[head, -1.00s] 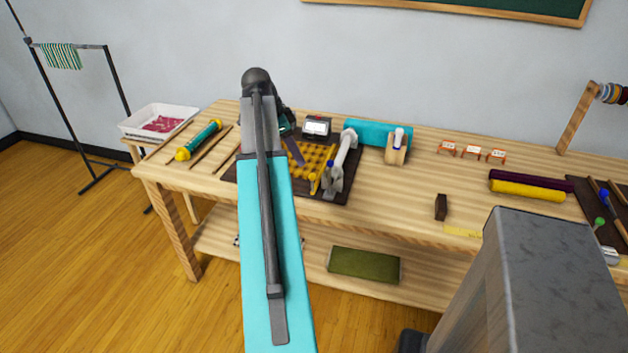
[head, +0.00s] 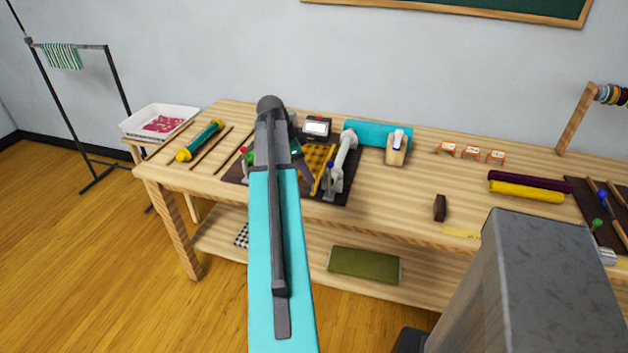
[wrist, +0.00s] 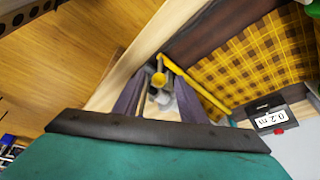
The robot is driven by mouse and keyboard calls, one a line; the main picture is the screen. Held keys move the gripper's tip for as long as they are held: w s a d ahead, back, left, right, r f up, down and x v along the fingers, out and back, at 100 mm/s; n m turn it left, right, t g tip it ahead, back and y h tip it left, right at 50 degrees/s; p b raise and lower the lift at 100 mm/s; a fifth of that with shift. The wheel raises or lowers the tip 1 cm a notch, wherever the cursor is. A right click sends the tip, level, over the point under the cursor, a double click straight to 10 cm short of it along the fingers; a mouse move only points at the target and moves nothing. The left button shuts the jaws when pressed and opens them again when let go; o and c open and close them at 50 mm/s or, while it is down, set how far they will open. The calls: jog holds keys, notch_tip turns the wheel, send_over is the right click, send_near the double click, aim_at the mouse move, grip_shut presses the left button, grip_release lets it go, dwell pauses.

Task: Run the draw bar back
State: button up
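The yellow draw bar (head: 321,178) lies along the edge of a yellow plaid cloth (head: 313,155) on a dark mat. In the wrist view the bar (wrist: 205,92) runs along the cloth (wrist: 262,58) and ends at a round yellow knob (wrist: 159,80). My gripper (wrist: 158,68) has its two dark fingers apart, with the knob showing between them; contact is not clear. In the head view my gripper (head: 305,172) is largely hidden by my arm, just left of the bar. A small counter (head: 317,127) stands behind the cloth; its display (wrist: 269,119) seems to read 0.2 m.
A grey clamp-like tool (head: 345,155) stands close to the bar's right side. A teal roll (head: 372,133) and a wooden holder (head: 396,148) are beyond it. A yellow-ended roller (head: 200,140) lies left.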

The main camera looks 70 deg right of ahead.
jog(key=shift+p+x, duration=0.45)
jog(key=shift+x, duration=2.6)
jog(key=shift+c, duration=0.3)
grip_shut()
